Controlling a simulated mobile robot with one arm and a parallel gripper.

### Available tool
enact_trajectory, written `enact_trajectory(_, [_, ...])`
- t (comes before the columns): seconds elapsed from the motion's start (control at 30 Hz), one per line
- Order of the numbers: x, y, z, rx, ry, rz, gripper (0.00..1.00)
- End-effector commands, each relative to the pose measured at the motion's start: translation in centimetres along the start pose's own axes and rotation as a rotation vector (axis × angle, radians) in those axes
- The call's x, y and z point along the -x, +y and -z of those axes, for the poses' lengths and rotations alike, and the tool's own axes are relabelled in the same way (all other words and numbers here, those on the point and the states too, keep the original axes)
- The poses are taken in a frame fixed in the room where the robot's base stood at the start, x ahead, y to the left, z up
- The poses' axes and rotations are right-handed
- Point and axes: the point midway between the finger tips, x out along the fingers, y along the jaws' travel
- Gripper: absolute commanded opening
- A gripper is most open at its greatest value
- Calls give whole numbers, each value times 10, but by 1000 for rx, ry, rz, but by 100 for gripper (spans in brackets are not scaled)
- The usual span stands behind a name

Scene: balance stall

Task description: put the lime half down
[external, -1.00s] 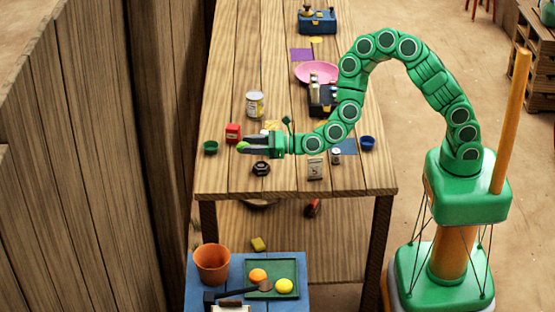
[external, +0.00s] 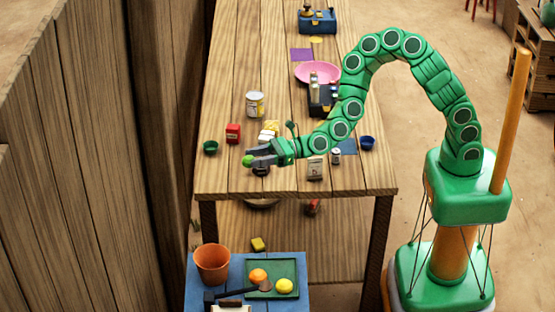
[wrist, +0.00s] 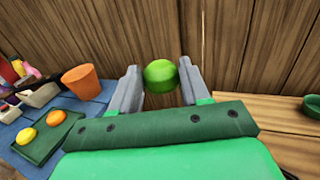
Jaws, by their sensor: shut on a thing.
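The lime half (external: 247,161) is a small green piece at the tips of my gripper (external: 262,156), near the front left of the wooden table. In the wrist view the lime half (wrist: 160,75) sits between the two grey fingers of my gripper (wrist: 161,80), its rounded green skin showing. The gripper is shut on it and holds it in the air. The cut face is not visible.
A green bowl (external: 210,147), a red box (external: 233,131) and a can (external: 254,104) stand on the table (external: 225,181). Below is a blue stand with an orange pot (external: 212,263) and a green tray (external: 290,266) with orange and yellow pieces. A wooden wall rises at left.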

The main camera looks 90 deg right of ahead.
Motion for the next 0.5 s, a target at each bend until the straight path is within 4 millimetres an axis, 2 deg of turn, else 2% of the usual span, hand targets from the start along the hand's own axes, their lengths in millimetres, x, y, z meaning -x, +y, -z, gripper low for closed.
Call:
enact_trajectory(0.03, [0,20,-5,2,-3,-59,17])
enact_trajectory(0.2, [9,88,-13,1,-1,-276,17])
enact_trajectory(0.5, [47,187,-10,-2,1,-611,17])
